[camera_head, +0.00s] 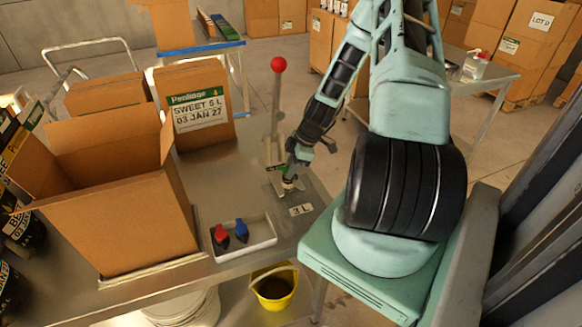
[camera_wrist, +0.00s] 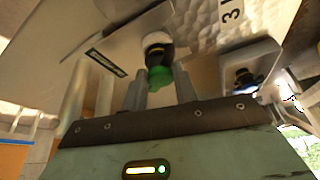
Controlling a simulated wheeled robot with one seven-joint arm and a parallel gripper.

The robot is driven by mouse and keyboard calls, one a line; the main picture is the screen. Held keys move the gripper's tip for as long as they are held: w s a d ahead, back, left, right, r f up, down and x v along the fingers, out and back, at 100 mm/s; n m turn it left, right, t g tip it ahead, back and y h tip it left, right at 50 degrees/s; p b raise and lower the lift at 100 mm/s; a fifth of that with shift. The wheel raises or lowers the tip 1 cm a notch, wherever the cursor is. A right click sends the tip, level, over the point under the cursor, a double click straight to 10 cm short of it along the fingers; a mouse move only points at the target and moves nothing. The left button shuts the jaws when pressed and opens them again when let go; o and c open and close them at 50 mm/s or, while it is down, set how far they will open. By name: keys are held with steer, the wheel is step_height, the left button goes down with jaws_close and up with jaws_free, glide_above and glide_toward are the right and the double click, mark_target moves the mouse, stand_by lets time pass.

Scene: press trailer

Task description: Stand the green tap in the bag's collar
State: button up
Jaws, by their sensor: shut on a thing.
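The green tap (camera_wrist: 160,76) is between the fingers of my gripper (camera_wrist: 160,88) in the wrist view, with its dark body pointing away from the wrist. A pale collar (camera_wrist: 156,38) shows right at the tap's far end; I cannot tell whether the tap is seated in it or only in line with it. The silvery, crinkled bag (camera_wrist: 200,22) with a 3L label lies around it. In the head view my gripper (camera_head: 291,178) is low over the bag (camera_head: 301,209), beside the press, and mostly hides the tap and collar.
A white tray (camera_head: 262,247) with a red tap (camera_head: 220,236) and a blue tap (camera_head: 242,230) lies at the front. A lever with a red knob (camera_head: 278,65) stands behind my gripper. An open carton (camera_head: 125,228) and a labelled carton (camera_head: 197,100) stand left.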

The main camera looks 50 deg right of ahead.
steer(key=shift+f, duration=0.1)
steer(key=o, duration=1)
steer(key=b+v, duration=0.3)
steer(key=v, duration=1.4)
steer(key=shift+s+d, duration=0.1)
steer(key=shift+d, duration=0.05)
